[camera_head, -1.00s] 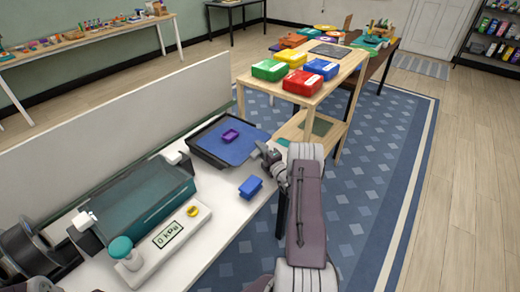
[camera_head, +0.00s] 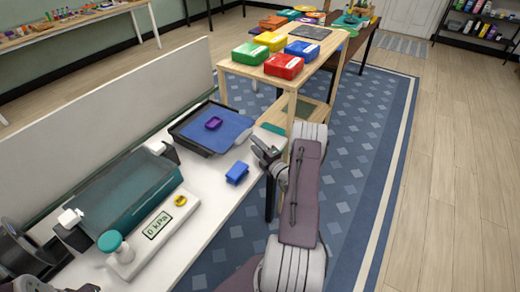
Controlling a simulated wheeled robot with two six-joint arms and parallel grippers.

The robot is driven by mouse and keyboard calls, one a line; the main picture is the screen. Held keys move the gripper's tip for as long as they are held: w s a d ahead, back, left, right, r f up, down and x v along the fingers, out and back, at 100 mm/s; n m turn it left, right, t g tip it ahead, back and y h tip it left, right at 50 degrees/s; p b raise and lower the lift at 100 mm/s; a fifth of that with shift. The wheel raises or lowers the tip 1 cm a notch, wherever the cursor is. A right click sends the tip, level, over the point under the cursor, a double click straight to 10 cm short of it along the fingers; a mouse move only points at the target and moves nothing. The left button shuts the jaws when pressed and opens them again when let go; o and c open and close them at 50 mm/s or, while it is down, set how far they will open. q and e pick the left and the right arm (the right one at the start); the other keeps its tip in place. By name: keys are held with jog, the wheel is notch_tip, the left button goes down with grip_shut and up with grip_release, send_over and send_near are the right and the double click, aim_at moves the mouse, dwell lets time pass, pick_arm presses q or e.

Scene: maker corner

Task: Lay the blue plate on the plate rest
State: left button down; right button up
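A flat blue plate (camera_head: 232,128) lies in a shallow dark tray (camera_head: 181,138) on the white worktop, with a small purple piece (camera_head: 214,123) on top of it. A small blue block-like piece (camera_head: 237,172) stands on the worktop nearer to me, close to the right edge. I cannot tell for sure which thing is the plate rest. My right gripper (camera_head: 262,150) is above the worktop's right edge, right of the tray and above and right of the small blue piece. No held thing shows in it, and its finger gap is unclear. My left gripper cannot be made out.
A teal-covered machine (camera_head: 130,190) and a pressure gauge box (camera_head: 152,235) with a teal knob fill the worktop's left part. A low white partition (camera_head: 100,118) stands behind. A wooden table (camera_head: 245,72) with coloured boxes is beyond. Patterned rug floor is open at right.

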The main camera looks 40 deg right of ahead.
jog(key=shift+s+a, duration=0.15)
jog(key=shift+s, duration=0.75)
jog(key=shift+s+a, duration=0.1)
jog(key=shift+s, duration=0.75)
